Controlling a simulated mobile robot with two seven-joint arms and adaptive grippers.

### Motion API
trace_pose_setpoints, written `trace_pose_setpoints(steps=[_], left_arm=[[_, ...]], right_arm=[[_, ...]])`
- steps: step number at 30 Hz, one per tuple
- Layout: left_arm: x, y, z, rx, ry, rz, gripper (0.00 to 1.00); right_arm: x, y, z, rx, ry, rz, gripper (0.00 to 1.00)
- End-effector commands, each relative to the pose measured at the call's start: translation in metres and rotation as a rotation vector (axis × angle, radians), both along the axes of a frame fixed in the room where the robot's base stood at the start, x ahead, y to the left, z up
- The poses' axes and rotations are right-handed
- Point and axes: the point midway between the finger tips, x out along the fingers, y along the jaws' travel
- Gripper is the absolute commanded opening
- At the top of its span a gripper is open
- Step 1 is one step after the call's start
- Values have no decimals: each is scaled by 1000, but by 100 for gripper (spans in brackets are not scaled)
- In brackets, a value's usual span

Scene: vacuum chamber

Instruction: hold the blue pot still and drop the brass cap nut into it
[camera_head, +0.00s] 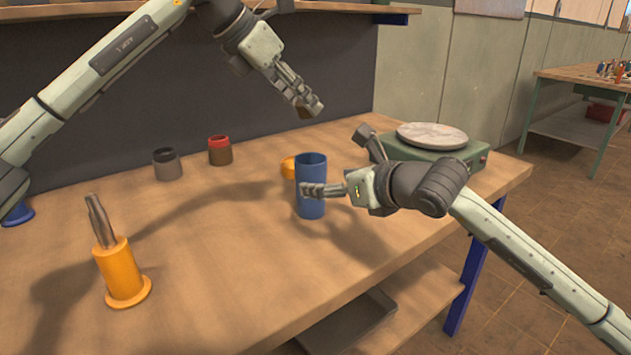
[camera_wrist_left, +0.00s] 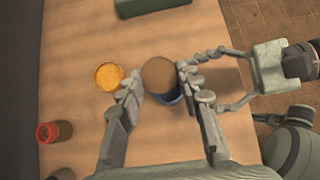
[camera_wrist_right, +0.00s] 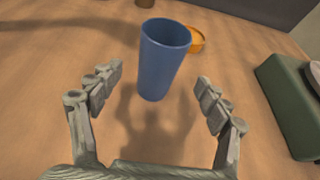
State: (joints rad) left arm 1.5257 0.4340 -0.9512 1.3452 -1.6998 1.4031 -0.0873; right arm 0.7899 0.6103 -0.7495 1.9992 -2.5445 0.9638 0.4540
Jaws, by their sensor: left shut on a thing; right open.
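The blue pot (camera_head: 311,172) stands upright on the wooden bench. It also shows between the fingertips in the right wrist view (camera_wrist_right: 162,62). My right gripper (camera_head: 322,190) is open at the pot, with gaps on both sides and one finger in front of it in the head view. My left gripper (camera_head: 308,106) is shut on the brass cap nut (camera_head: 304,112) and holds it above the pot. In the left wrist view the nut (camera_wrist_left: 160,74) is a round brown disc that hides most of the pot (camera_wrist_left: 172,98). The pot's inside bottom is hidden.
An orange round thing (camera_head: 288,167) sits just behind the pot. A green device with a round plate (camera_head: 432,135) stands at the right. A red-topped jar (camera_head: 220,150), a grey jar (camera_head: 167,164) and an orange holder with tools (camera_head: 120,273) stand leftward. The bench's front middle is clear.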

Motion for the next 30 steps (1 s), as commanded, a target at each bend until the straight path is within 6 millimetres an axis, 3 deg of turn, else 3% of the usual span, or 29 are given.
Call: trace_pose_setpoints(steps=[6, 12, 24, 30], left_arm=[[0, 0, 0, 0, 0, 0, 12], [0, 0, 0, 0, 0, 0, 12], [0, 0, 0, 0, 0, 0, 12], [0, 0, 0, 0, 0, 0, 12]], right_arm=[[32, 22, -15, 1, 1, 1, 77], [50, 34, -25, 1, 0, 2, 77], [57, 38, -28, 2, 0, 2, 77], [56, 38, -28, 1, 1, 1, 54]])
